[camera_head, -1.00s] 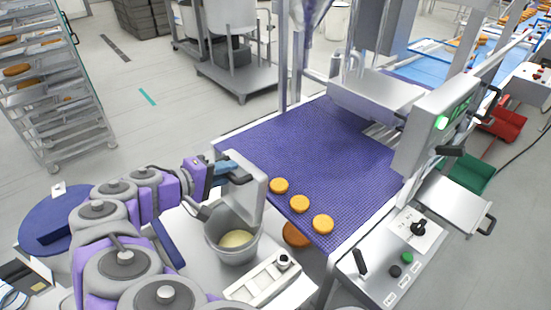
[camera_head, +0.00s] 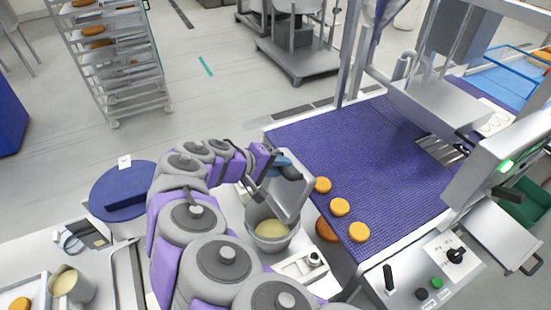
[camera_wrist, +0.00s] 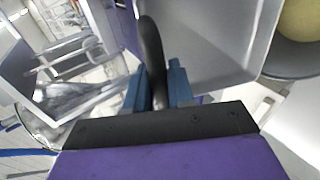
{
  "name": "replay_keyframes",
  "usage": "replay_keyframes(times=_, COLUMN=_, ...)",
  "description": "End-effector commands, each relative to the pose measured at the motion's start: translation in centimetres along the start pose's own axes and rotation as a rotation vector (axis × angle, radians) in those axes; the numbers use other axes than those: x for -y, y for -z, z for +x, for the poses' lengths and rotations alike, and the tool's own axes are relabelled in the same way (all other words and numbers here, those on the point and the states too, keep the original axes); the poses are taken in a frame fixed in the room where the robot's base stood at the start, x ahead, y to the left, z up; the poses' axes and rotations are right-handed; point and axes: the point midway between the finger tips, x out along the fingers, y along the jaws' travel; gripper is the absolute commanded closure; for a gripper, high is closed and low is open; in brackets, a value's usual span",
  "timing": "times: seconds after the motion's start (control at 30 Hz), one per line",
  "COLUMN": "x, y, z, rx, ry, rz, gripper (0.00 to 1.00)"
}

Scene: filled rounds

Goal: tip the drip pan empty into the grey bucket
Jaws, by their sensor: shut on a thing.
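The grey drip pan (camera_head: 291,197) is steeply tilted at the back rim of the grey bucket (camera_head: 252,223). The bucket holds pale yellow stuff (camera_head: 272,229). My gripper (camera_head: 284,170) is at the pan's upper end. In the wrist view its blue fingers (camera_wrist: 158,88) are shut on the pan's dark handle (camera_wrist: 152,45). The pan's smooth grey face (camera_wrist: 205,40) looks bare there, but part is out of frame. The bucket rim (camera_wrist: 272,72) shows beside it at the right. I cannot tell whether pan and rim touch.
A purple conveyor belt (camera_head: 355,150) carries several orange rounds (camera_head: 340,207) close to the pan's right. A control panel (camera_head: 432,268) is at the lower right. A blue round lid or drum top (camera_head: 122,188) lies left of my arm. A rack (camera_head: 118,65) stands behind on open floor.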

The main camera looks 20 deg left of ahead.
Motion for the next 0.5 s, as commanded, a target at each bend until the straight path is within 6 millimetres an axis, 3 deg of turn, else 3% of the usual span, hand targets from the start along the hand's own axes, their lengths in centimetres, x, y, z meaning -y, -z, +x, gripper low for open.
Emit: replay_keyframes(times=0.5, x=-2.6, y=-0.6, z=4.8, rx=0.002, ry=0.335, rz=0.006, gripper=1.0)
